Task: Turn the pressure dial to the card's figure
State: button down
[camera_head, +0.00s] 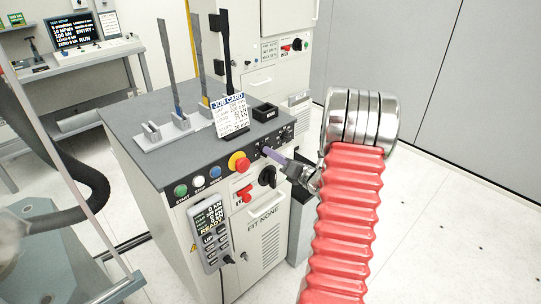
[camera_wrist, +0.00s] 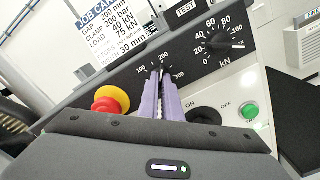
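The job card (camera_wrist: 112,30) stands on the console top and also shows in the head view (camera_head: 231,116). It reads gap 200 mm, clamp 200 bar, load 40 kN and, lower down, 75 kN and 30 mm. The pressure dial (camera_wrist: 160,70), with marks 100, 200 and 300, is on the dark panel. My gripper (camera_wrist: 159,78) has its two purple fingers close together on this dial's narrow knob, pointing at the panel. The fingers hide most of the knob, so its exact setting is hard to read. In the head view my gripper (camera_head: 266,151) reaches the panel from the right.
The kN dial (camera_wrist: 225,43) is just right of the pressure dial. A red and yellow stop button (camera_wrist: 110,100) sits left of my fingers; a black on/off switch (camera_wrist: 205,116) and green button (camera_wrist: 250,111) lie below right. Upright specimens stand in a rack (camera_head: 178,128) behind.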

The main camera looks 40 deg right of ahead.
jog(key=shift+a+f, duration=0.1)
jog(key=shift+f, duration=0.25)
jog(key=c, duration=2)
grip_release()
jog(key=shift+r, duration=0.15)
jog(key=shift+r, duration=0.1)
jog(key=shift+s, duration=0.1)
jog(key=s, duration=1.3)
jog(key=shift+s+d, duration=0.25)
